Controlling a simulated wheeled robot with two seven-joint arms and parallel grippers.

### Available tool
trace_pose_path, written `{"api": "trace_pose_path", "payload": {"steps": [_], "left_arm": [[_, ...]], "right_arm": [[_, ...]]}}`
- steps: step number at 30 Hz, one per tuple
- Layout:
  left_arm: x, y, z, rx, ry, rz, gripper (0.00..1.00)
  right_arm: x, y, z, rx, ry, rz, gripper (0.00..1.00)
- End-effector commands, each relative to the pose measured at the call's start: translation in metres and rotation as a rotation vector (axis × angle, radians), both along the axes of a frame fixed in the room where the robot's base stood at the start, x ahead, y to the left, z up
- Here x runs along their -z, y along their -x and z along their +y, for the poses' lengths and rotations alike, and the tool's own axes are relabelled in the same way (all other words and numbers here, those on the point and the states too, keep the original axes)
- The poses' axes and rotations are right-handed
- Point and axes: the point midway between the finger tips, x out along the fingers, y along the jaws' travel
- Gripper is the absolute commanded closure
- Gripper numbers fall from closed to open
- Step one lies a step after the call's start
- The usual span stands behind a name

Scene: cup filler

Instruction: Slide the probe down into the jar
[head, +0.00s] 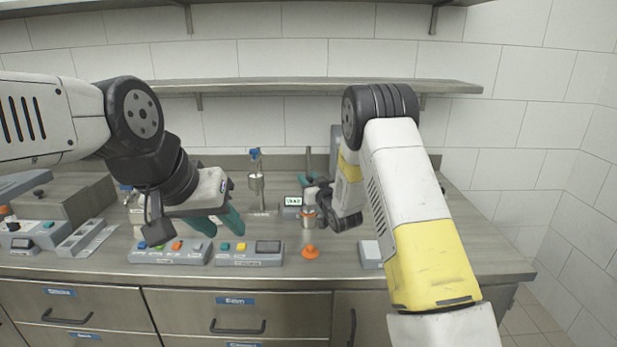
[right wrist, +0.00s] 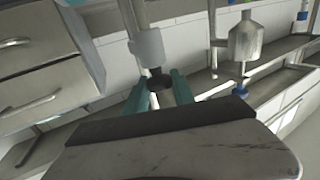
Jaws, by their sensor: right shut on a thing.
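In the right wrist view my right gripper (right wrist: 160,92) is shut on the probe (right wrist: 148,48), a piece with a dark end, a pale collar and a metal shaft. I cannot tell whether the probe's tip is inside the jar. My left gripper (head: 220,222) hangs above the button boxes, its teal fingers apart and empty.
A metal dispenser with a blue top (head: 256,182) stands left of the jar. A small display (head: 292,201) is just behind the jar. Button boxes (head: 250,254) line the front left. The bench's right end is clear.

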Motion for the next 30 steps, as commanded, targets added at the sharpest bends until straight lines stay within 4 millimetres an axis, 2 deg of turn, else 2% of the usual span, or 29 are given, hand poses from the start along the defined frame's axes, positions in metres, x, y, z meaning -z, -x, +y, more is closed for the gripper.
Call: {"api": "trace_pose_path", "payload": {"steps": [1, 4, 16, 25, 30], "left_arm": [[0.0, 0.0, 0.0, 0.0, 0.0, 0.0, 0.64], [0.0, 0.0, 0.0, 0.0, 0.0, 0.0, 0.64], [0.0, 0.0, 0.0, 0.0, 0.0, 0.0, 0.64], [0.0, 0.0, 0.0, 0.0, 0.0, 0.0, 0.64], [0.0, 0.0, 0.0, 0.0, 0.0, 0.0, 0.64]], "right_arm": [[0.0, 0.0, 0.0, 0.0, 0.0, 0.001, 0.68], [0.0, 0.0, 0.0, 0.0, 0.0, 0.001, 0.48], [0.0, 0.006, -0.003, 0.001, 0.0, 0.002, 0.48], [0.0, 0.051, -0.021, 0.001, -0.002, 0.003, 0.48], [0.0, 0.068, -0.029, 0.001, 0.0, 0.002, 0.48]]}}
